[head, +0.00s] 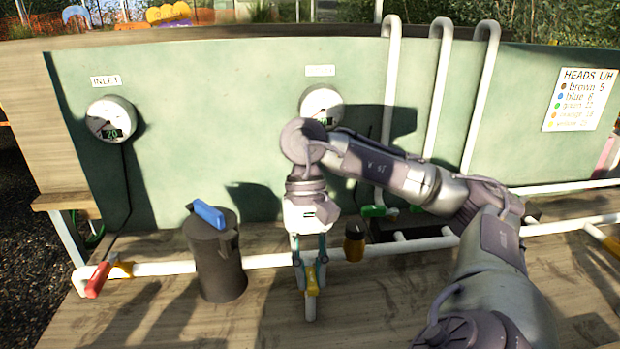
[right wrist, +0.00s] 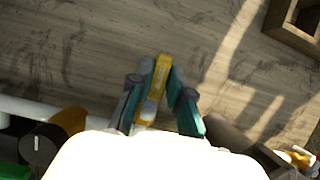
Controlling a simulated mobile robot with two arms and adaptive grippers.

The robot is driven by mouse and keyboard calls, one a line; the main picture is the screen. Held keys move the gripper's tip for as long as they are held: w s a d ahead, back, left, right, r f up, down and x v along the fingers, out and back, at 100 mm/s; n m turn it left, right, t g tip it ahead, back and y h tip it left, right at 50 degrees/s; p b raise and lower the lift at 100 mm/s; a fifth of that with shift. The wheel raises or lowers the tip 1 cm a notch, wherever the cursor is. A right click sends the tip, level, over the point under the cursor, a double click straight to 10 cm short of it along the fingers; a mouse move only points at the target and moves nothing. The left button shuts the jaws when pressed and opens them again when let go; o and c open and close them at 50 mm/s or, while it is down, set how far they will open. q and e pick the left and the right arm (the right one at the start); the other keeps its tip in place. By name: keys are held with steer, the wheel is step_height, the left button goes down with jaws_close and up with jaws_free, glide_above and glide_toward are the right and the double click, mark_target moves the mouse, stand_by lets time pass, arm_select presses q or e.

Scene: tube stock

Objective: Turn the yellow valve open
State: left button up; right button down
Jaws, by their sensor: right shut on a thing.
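The yellow valve handle (head: 311,280) is on the white pipe at the front of the bench, right of the dark canister. My right gripper (head: 310,264) reaches down from above and is shut on the yellow handle. In the right wrist view the yellow handle (right wrist: 157,80) lies between the two teal fingers (right wrist: 162,75). The valve body under the gripper is mostly hidden. My left gripper is not in view.
A dark canister (head: 215,262) with a blue handle (head: 209,214) stands just left of my gripper. A red-handled valve (head: 98,279) is at the pipe's left end. A gauge (head: 111,119) and a list of heads (head: 580,99) are on the green panel. A wooden box (right wrist: 290,25) shows in the wrist view.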

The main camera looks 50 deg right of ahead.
mark_target(309, 266)
steer(key=c, duration=1.1)
jaws_free()
steer(key=shift+r, duration=0.15)
steer(key=shift+v, duration=2.45)
steer(key=w+d, duration=0.8)
steer(key=shift+w+d, duration=0.15)
steer(key=shift+w, duration=0.25)
